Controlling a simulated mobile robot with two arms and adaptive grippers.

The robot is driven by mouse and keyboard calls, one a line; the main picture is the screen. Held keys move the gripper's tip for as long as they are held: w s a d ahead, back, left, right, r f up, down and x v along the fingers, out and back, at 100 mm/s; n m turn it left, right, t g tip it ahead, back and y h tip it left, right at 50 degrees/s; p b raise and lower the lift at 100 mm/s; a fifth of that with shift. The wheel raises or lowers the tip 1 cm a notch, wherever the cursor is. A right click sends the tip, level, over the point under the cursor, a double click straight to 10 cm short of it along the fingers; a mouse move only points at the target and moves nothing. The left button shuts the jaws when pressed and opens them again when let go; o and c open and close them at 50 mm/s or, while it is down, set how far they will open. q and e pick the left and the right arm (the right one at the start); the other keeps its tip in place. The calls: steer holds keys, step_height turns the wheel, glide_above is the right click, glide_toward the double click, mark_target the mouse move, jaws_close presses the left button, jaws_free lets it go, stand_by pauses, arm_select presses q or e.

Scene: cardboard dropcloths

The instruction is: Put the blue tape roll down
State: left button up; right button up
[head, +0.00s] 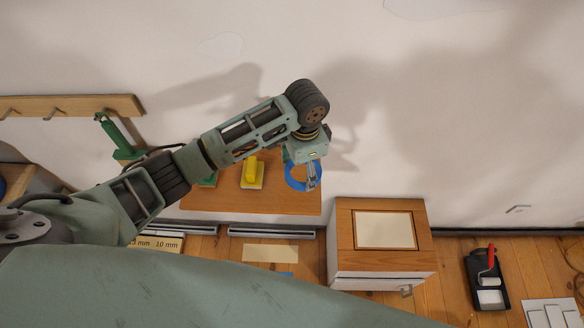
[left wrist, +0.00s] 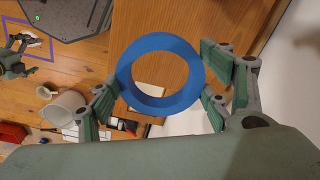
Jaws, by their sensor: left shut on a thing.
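The blue tape roll (head: 289,176) is a ring held by my left gripper (head: 311,178), which is shut on it. In the head view they are over the right end of a wooden-topped unit (head: 290,203) against the wall. In the left wrist view the roll (left wrist: 160,105) sits between the fingers with its hole facing the camera, and wood shows behind it. I cannot tell the gap between roll and wood. What looks like my right gripper (left wrist: 20,52) is small at the left edge of the left wrist view; its jaws are unclear.
A lower cabinet (head: 344,232) with a cream panel (head: 385,230) stands to the right. A black paint tray (head: 474,267) and white sheets (head: 548,313) lie on the floor.

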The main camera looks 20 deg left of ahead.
mark_target(295, 178)
arm_select(q)
steer(key=shift+w+a+f, duration=1)
steer(key=shift+w+a, duration=0.1)
steer(key=shift+a, duration=0.15)
steer(key=f+p, duration=0.1)
steer(key=f, duration=0.2)
steer(key=shift+s, duration=0.2)
steer(key=shift+w+f, duration=0.15)
steer(key=shift+f, duration=0.35)
steer(key=o, duration=1.1)
steer(key=shift+f, duration=0.15)
step_height(295, 178, up, 12)
steer(key=shift+r+b, duration=0.2)
steer(key=shift+b, duration=0.4)
